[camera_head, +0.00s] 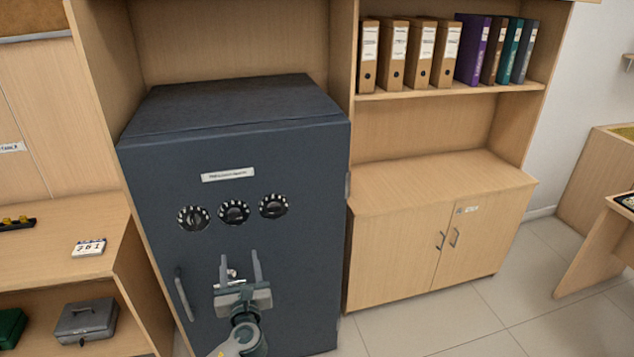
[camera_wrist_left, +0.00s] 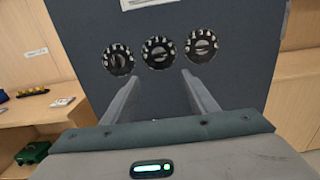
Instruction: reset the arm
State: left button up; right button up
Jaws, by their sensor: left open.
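My left gripper (camera_head: 241,268) is in front of the lower part of a dark blue-grey safe (camera_head: 300,290). Its two fingers point up and stand apart, with nothing between them. In the left wrist view the fingers (camera_wrist_left: 158,95) are spread below three round dials. The dials, left (camera_head: 193,218), middle (camera_head: 234,212) and right (camera_head: 273,205), sit in a row on the safe door under a white label (camera_head: 228,174). A vertical handle (camera_head: 184,295) is at the door's lower left. The door looks shut. A small round fitting shows between the fingers. My right gripper is not in view.
At right is a wooden cabinet (camera_head: 390,262) with binders (camera_head: 410,52) shelved above. Tiled floor (camera_head: 450,315) is clear at lower right.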

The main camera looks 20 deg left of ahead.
pick_arm(q)
jog(key=shift+f, duration=0.15)
jog(key=s+d+f+n+g+h+b, duration=0.1)
jog(key=s+f+n+g+h, duration=0.15)
jog(key=s+f, duration=0.75)
jog(key=s+d+f+n+g+h+b, duration=0.1)
jog(key=f+n+g, duration=0.25)
jog(key=f, duration=1.45)
jog(key=s+d+f+n+g+h+b, duration=0.15)
jog(key=s+f+n, duration=0.35)
jog(key=f, duration=0.9)
jog(key=s+d+f+n+g+h+b, duration=0.1)
jog(key=s+f+n, duration=0.4)
jog(key=s, duration=0.9)
jog(key=s+d+f+n+g+h+b, duration=0.1)
jog(key=s+d+f+n+g, duration=0.2)
jog(key=s+f, duration=0.7)
jog(key=s+d+f+n+g+h+b, duration=0.1)
jog(key=s+d+f+n, duration=0.5)
jog(key=s, duration=1.2)
notch_tip(320, 180, down, 2)
jog(key=n+g+h, duration=0.1)
jog(key=n+g, duration=0.1)
jog(key=shift+f+n, duration=0.15)
jog(key=shift+n, duration=0.15)
